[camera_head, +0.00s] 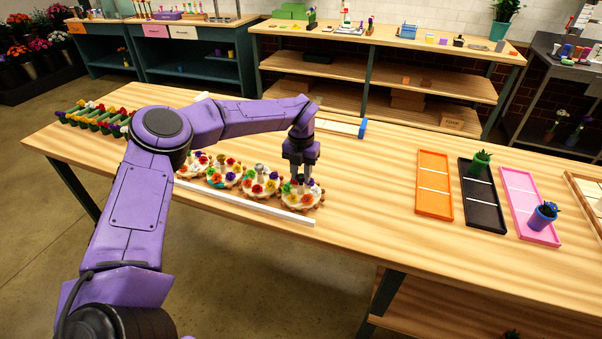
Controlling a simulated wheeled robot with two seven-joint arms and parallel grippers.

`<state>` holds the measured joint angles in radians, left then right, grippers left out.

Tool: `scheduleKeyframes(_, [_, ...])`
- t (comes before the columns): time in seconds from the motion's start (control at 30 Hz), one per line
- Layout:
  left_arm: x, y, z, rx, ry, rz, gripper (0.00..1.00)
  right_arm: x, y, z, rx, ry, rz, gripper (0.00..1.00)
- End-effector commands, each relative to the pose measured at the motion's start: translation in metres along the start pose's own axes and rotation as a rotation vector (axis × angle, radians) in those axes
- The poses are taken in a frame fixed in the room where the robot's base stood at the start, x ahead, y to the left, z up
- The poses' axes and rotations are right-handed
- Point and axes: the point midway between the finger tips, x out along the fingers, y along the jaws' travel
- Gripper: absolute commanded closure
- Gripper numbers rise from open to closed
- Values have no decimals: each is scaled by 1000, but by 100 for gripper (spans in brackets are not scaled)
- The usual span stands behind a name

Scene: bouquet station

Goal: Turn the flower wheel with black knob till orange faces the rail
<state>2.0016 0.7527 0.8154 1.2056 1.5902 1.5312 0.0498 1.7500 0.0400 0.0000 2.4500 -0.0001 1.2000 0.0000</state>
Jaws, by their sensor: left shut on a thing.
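Several round flower wheels with mixed coloured flowers stand in a row on the wooden table behind a white rail (247,204). My left gripper (301,181) points down over the rightmost flower wheel (301,201) and is shut on its knob. The gripper's fingers hide the knob, so I cannot tell its colour. Another flower wheel (260,191) is just left of it, with a pale upright knob. Two more are farther left, partly near my arm. Which colour faces the rail on the gripped wheel is too small to tell surely. My right gripper is not in view.
Orange (434,190), black (481,205) and pink (521,190) trays lie at the right; potted plants stand on the black and pink ones. A rack of flowers (95,115) is at the far left. The table between wheels and trays is clear.

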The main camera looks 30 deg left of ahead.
Motion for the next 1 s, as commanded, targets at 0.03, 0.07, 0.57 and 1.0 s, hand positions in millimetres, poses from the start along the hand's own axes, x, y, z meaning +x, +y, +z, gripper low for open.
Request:
scheduleKeyframes(0.03, [2, 0, -1, 41, 4, 0, 99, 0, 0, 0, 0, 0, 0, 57])
scheduleKeyframes(0.07, [1, 0, -1, 70, 4, 0, 99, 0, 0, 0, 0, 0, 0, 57])
scheduleKeyframes(0.57, [1, 0, -1, 521, 6, -1, 99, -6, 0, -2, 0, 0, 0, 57])
scheduleKeyframes(1.0, [2, 0, -1, 745, 6, 0, 99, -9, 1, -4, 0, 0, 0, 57])
